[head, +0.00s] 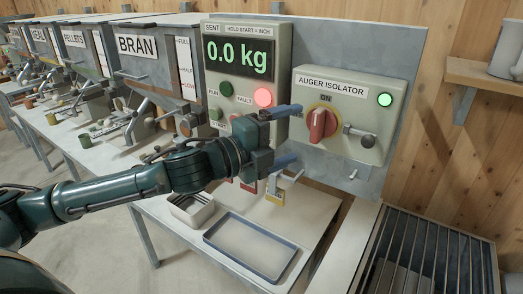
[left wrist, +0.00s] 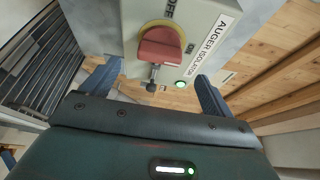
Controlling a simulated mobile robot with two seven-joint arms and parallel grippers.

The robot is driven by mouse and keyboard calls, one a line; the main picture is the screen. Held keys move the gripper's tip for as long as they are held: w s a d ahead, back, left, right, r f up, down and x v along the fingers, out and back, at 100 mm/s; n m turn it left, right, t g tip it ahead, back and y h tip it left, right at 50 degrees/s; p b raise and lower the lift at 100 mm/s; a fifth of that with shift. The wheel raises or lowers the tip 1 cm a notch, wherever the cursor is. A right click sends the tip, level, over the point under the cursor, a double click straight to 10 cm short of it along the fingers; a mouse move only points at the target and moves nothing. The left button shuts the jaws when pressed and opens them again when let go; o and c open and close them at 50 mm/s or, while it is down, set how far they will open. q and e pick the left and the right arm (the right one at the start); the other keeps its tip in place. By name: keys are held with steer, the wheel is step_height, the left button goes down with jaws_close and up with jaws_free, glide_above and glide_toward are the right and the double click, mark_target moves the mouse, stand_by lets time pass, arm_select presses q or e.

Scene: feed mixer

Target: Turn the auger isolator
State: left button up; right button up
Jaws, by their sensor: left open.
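The auger isolator box (head: 343,93) is a pale panel with a red rotary handle (head: 322,124) on a yellow plate. The handle looks roughly upright, below the ON label, and the green lamp (head: 385,99) is lit. A metal pin with a round grey end (head: 366,140) sticks out to the right of the handle. My left gripper (head: 288,136) is open and empty, to the left of the handle and apart from it. In the left wrist view the handle (left wrist: 160,48) shows beyond and between the open fingers (left wrist: 155,86). My right gripper is not in view.
The scale display (head: 238,55) reads 0.0 kg, with a lit red FAULT lamp (head: 263,97) below. A shallow tray (head: 251,250) and a small container (head: 191,208) rest on the bench beneath my arm. Coloured tags (head: 274,190) hang under the gripper. A grille (head: 430,250) stands right.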

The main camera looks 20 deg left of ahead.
arm_select(q)
steer(key=b+v, duration=0.2)
steer(key=v, duration=0.5)
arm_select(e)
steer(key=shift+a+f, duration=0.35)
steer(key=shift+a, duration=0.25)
arm_select(q)
steer(key=d+f+n, duration=0.4)
steer(key=f+n, duration=0.2)
steer(key=f, duration=0.6)
steer(key=s+f+n+g+y, duration=0.1)
steer(key=s+f+n+y, duration=0.1)
steer(key=s+f+n, duration=0.3)
steer(key=s+f+n+g+y, duration=0.2)
steer(key=s+f+n, duration=0.3)
steer(key=f, duration=0.9)
steer(key=s+f+n+g+y, duration=0.1)
steer(key=s+f+n, duration=0.4)
steer(key=f, duration=0.5)
steer(key=shift+s+d+n+y, duration=0.4)
steer(key=shift+d+y, duration=0.05)
steer(key=shift+y, duration=0.45)
steer(key=shift+f, duration=0.1)
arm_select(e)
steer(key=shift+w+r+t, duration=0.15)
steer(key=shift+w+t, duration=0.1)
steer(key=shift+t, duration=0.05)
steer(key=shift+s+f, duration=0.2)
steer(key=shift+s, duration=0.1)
